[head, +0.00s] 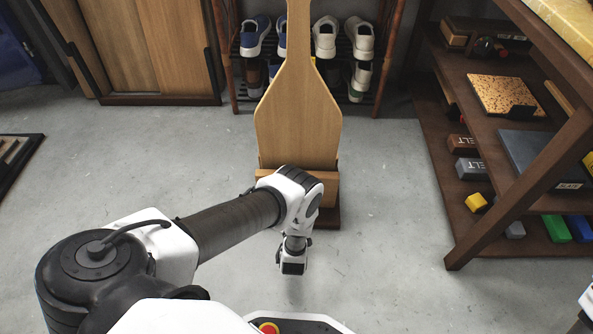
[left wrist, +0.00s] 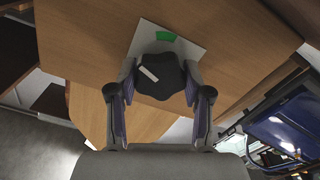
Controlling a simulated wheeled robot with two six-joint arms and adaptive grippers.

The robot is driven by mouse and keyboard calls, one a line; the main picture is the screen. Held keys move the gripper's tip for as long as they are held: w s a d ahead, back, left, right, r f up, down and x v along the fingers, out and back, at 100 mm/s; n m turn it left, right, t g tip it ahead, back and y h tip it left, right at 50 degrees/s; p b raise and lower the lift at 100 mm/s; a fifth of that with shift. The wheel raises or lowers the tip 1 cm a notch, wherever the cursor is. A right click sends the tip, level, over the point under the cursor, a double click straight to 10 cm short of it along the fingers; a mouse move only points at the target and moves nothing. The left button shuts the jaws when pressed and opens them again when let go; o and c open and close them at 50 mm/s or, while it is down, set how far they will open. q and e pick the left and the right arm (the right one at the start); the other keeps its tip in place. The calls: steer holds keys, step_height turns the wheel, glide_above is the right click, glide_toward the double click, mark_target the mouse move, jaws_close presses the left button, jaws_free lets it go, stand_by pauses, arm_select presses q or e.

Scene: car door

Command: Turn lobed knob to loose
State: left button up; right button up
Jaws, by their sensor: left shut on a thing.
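The black lobed knob (left wrist: 166,88) shows in the left wrist view on a pale grey plate (left wrist: 195,48) fixed to a wooden panel (left wrist: 80,45). The knob has a white mark at its upper left. A green patch (left wrist: 166,36) lies on the plate, above and slightly right of the knob's middle. My left gripper (left wrist: 160,90) is shut on the knob, with one finger at each side of it. In the head view my left arm reaches to the wooden stand; the knob and fingertips are hidden there. My right gripper is not in view.
A tall wooden board (head: 298,120) stands on a dark base in the middle of the head view. A shoe rack (head: 338,45) is behind it. Shelves with boxes and blocks (head: 490,150) stand at the right. The grey floor (head: 390,200) around the stand is clear.

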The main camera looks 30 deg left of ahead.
arm_select(q)
steer(key=n+p, duration=0.2)
steer(key=n, duration=0.3)
steer(key=shift+r+n, duration=0.15)
steer(key=shift+n, duration=0.15)
steer(key=n+p, duration=0.1)
steer(key=n, duration=0.4)
steer(key=shift+a+p, duration=0.1)
steer(key=shift+p, duration=0.25)
steer(key=n+p, duration=0.1)
steer(key=n, duration=0.4)
steer(key=shift+n, duration=0.4)
steer(key=n, duration=0.2)
steer(key=n+p, duration=0.1)
steer(key=n, duration=0.2)
steer(key=shift+f+n, duration=0.2)
steer(key=shift+n, duration=0.1)
steer(key=o, duration=1.2)
steer(key=shift+c, duration=0.2)
steer(key=shift+f, duration=0.1)
